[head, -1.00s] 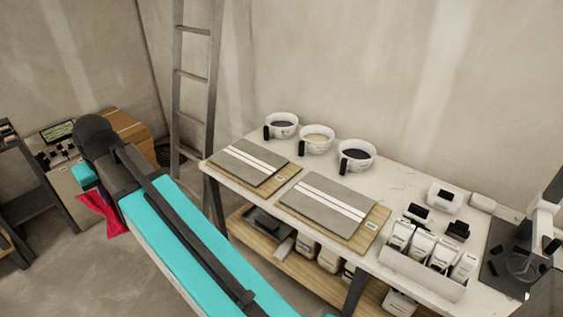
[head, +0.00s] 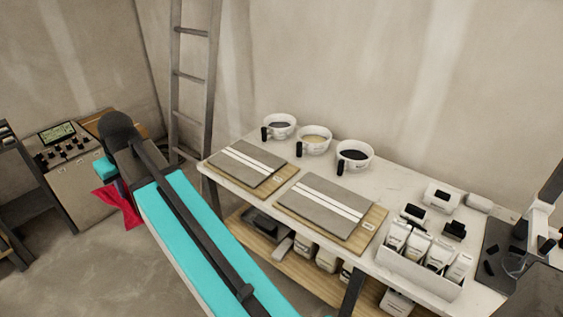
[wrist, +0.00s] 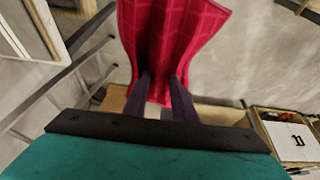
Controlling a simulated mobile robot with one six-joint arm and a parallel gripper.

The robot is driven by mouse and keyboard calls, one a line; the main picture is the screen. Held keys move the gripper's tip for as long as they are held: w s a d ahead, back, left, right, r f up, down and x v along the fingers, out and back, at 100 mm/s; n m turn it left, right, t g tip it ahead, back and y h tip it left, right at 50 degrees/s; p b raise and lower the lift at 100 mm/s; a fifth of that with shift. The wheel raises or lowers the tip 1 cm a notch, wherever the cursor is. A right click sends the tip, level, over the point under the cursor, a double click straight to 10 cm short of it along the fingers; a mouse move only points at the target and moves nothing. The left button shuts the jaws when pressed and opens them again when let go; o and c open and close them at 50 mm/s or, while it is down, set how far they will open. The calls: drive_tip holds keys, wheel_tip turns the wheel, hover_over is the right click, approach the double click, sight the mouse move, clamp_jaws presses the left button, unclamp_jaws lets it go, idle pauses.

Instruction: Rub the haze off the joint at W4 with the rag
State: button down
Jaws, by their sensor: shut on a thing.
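My gripper (wrist: 164,95) is shut on the red rag (wrist: 172,40), which hangs spread out beyond the two dark fingers in the wrist view. In the head view the rag (head: 118,206) shows at the left, below my arm's end, well left of the workbench and clear of it. Two grey tile panels lie on wooden boards on the bench: the left panel (head: 231,167) and the right panel (head: 315,206). Each has pale strips across it. The small tags on the boards are too small to read, so I cannot tell which joint is W4.
Three white bowls with dark handles, one of them the middle bowl (head: 314,140), stand along the bench's back. A bin of pouches (head: 418,272) and small blocks are at its right. A ladder (head: 194,75) leans at the wall. A control cabinet (head: 75,165) stands at the left.

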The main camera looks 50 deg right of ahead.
drive_tip(key=s+d+f+p, duration=0.1)
drive_tip(key=s+d, duration=0.2)
drive_tip(key=d, duration=0.7)
drive_tip(key=s+d+f+p, duration=0.1)
drive_tip(key=s+d+f, duration=0.1)
drive_tip(key=d, duration=0.8)
drive_tip(key=s+d+f+p, duration=0.1)
drive_tip(key=s+d+p, duration=0.15)
drive_tip(key=d, duration=0.75)
drive_tip(key=s+d+f+p, duration=0.1)
drive_tip(key=s+d+f, duration=0.1)
drive_tip(key=s+d, duration=0.8)
drive_tip(key=s+d+f+p, duration=0.1)
drive_tip(key=s+d+f, duration=0.1)
drive_tip(key=s+d, duration=0.9)
drive_tip(key=shift+s+d+f, duration=0.2)
drive_tip(key=shift+d+f, duration=0.1)
drive_tip(key=shift+d, duration=0.45)
drive_tip(key=shift+f, duration=0.2)
wheel_tip(320, 180, down, 7)
drive_tip(key=b, duration=0.2)
drive_tip(key=shift+r+b, duration=0.2)
drive_tip(key=shift+b, duration=0.15)
